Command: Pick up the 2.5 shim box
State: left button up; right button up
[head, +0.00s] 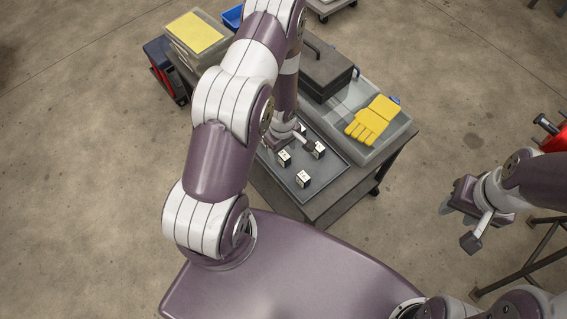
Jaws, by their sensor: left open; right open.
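Several small white-and-black shim boxes stand in a grey tray (328,189) on the cart. One box (284,158) is at the left, one box (303,179) is nearest me, and one box (319,150) is at the right. Their labels are too small to read, so I cannot tell which is the 2.5 box. My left gripper (294,143) is open, low over the tray, among the boxes; its arm hides part of the tray, and I see nothing held. My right gripper (462,217) is open and empty over the floor, right of the cart.
A yellow glove (374,121) lies on a clear bin (394,137) right of the tray. A dark toolbox (322,72) stands behind. A bin with a yellow top (195,34) is at the far left. A dark frame (528,250) stands at lower right.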

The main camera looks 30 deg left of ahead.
aim_at(284, 155)
pick_arm(q)
jog(key=f, duration=0.1)
jog(key=f+b, duration=0.1)
jog(key=f, duration=0.1)
jog(key=f+b, duration=0.1)
jog(key=f, duration=0.1)
jog(key=shift+w+f, duration=0.2)
jog(key=shift+w, duration=0.1)
jog(key=shift+f, duration=0.1)
jog(key=shift+d, duration=0.15)
jog(key=c, duration=1.1)
jog(key=shift+o, duration=0.2)
